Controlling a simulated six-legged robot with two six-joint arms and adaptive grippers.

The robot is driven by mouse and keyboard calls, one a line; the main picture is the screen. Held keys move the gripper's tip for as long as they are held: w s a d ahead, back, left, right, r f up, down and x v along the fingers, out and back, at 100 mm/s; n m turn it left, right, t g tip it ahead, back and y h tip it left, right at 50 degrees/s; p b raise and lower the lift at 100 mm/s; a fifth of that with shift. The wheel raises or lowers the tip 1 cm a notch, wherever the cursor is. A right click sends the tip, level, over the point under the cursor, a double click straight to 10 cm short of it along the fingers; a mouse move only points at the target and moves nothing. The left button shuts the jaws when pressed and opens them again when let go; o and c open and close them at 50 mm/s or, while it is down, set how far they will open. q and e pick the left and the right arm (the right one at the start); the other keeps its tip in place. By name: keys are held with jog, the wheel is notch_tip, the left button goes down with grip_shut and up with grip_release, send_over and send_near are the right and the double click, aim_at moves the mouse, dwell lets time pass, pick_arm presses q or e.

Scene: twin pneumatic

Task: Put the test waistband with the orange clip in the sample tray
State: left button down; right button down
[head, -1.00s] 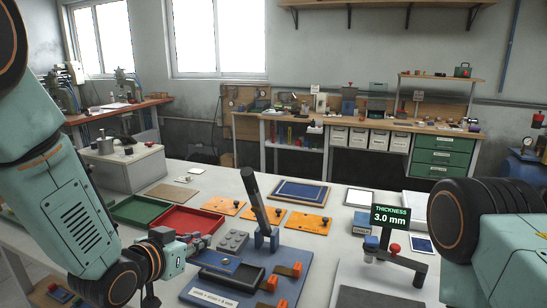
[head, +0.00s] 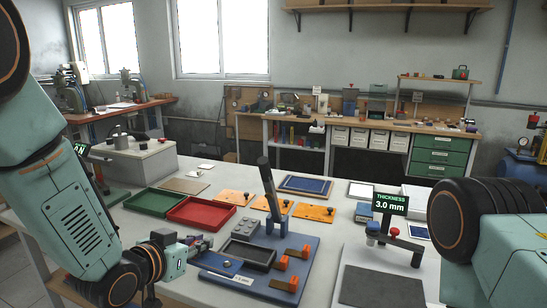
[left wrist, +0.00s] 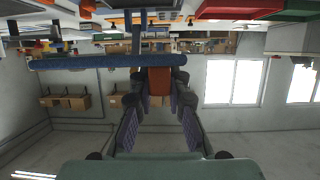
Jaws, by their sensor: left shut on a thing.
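My left gripper (head: 203,243) is shut on the test waistband, a blue strip (head: 215,262) that shows low in front of the fingers and partly merges with the blue board behind it. In the left wrist view the blue strip (left wrist: 90,62) runs across the fingertips, with an orange-brown piece (left wrist: 158,84) between the fingers. The picture does not show for sure which tray is the sample tray: a red tray (head: 173,219) and a green tray (head: 126,205) lie on the table, and a dark tray (head: 226,258) sits on the blue board. My right gripper is not in view.
The blue board (head: 255,286) carries a black lever (head: 268,188) and orange clamps (head: 298,251). Orange plates (head: 234,197) lie behind it. A thickness gauge display (head: 390,204) stands to the right, above a dark mat (head: 382,288).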

aim_at(203, 261)
pick_arm(q)
jog(key=s+d+f+m+h, duration=0.1)
jog(key=s+d+f+g+h, duration=0.1)
jog(key=shift+f+m, duration=0.3)
jog(key=shift+m, duration=0.1)
jog(key=s+a+f+m+g+h+b, duration=0.2)
jog(key=s+f+b, duration=0.2)
jog(key=s+f, duration=0.2)
jog(key=s+a+f+m+g+h+b, duration=0.1)
jog(key=s+a+f+m+b, duration=0.1)
jog(key=s+f+b, duration=0.2)
jog(key=s+f, duration=0.1)
jog(key=s, duration=0.1)
jog(key=shift+s+f+m+g+h+b, duration=0.35)
jog(key=shift+s+m+g+h, duration=0.05)
jog(key=shift+s, duration=0.1)
jog(key=shift+a+r, duration=0.1)
